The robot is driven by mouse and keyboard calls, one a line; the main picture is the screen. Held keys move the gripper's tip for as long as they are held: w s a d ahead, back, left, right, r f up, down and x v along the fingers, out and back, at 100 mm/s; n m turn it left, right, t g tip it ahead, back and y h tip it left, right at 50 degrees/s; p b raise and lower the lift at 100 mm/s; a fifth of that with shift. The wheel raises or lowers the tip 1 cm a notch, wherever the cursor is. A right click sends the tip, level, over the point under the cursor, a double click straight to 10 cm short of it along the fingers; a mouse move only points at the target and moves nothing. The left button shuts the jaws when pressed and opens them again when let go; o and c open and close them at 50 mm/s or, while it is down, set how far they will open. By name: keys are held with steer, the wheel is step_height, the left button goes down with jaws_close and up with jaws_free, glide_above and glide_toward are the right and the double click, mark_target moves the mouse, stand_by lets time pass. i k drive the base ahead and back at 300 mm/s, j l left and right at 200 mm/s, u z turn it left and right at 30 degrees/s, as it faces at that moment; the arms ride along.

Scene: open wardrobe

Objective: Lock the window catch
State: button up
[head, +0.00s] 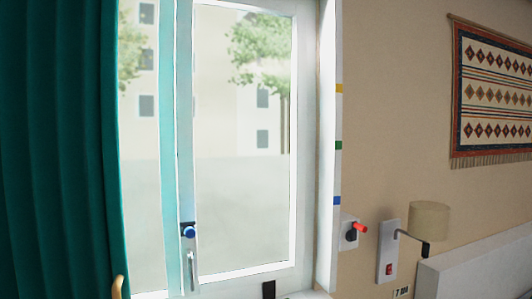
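The window (306,120) has a white frame and is seen from the front, with its pane on the right side. A catch with a round blue knob on a dark plate (188,230) is on the upright bar left of the pane. Just below it hangs a slim pale grey handle (193,270), pointing down. I cannot tell from this view whether the catch is locked. My gripper is not in view.
A teal curtain (60,130) covers the left. A small black thing (268,289) stands at the bottom edge. A patterned hanging (492,95) is upper right.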

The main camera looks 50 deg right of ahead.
mark_target(190, 232)
steer(key=z, duration=0.75)
steer(key=k+j+z, duration=0.1)
steer(key=k+j, duration=0.1)
steer(key=k, duration=0.1)
